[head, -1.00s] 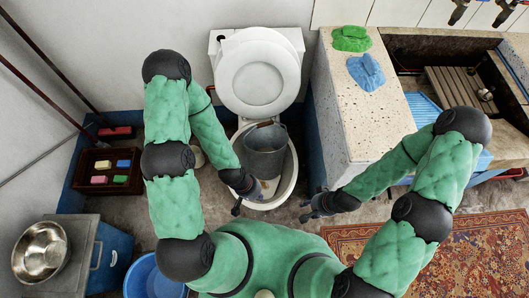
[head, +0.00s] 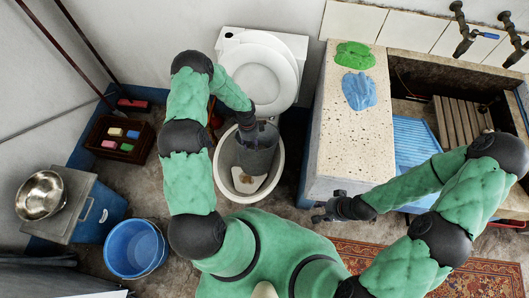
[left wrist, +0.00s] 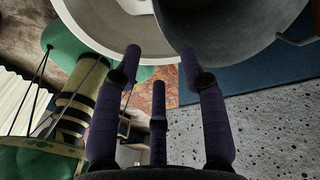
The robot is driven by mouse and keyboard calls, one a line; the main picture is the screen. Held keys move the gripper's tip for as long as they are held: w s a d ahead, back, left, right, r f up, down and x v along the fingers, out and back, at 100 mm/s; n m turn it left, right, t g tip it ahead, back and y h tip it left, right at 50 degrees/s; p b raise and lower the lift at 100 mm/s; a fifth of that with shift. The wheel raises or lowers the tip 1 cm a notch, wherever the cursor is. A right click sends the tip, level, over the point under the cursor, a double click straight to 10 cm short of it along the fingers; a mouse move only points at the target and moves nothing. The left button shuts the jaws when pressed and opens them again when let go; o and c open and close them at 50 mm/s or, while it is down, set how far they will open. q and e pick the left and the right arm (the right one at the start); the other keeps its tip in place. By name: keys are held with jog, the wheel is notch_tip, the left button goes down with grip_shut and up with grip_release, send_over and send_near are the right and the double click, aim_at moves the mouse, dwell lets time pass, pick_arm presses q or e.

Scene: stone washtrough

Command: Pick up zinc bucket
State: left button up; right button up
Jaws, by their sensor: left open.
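The grey zinc bucket (head: 257,160) is in the white bowl (head: 280,180) in front of the raised white lid; I cannot tell whether it rests on the bottom. In the left wrist view the bucket (left wrist: 235,30) fills the top right, with a handle piece at its right edge. My left gripper (head: 247,128) is at the bucket's far rim, its tips partly hidden in the head view. In the left wrist view its fingers (left wrist: 160,62) are spread, one overlapping the bucket's edge. My right gripper (head: 324,208) looks open and empty beside the stone block.
A speckled stone counter (head: 345,140) with green and blue cloths stands to the right, beside a trough (head: 415,110) holding a blue washboard. At left are a soap crate (head: 105,152), a cooler with a metal bowl (head: 40,195) and a blue tub (head: 135,249).

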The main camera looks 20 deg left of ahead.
pick_arm(q)
jog(key=shift+a+f, duration=0.3)
jog(key=shift+a, duration=0.1)
jog(key=b, duration=0.2)
send_over(252, 158)
jog(key=f, duration=0.5)
jog(key=shift+w+a+f, duration=0.15)
jog(key=shift+w+f, duration=0.05)
jog(key=shift+f, duration=0.1)
notch_tip(252, 158, down, 5)
jog(key=shift+s+b, duration=0.15)
jog(key=shift+b, duration=0.8)
jog(key=shift+r, duration=0.1)
grip_shut()
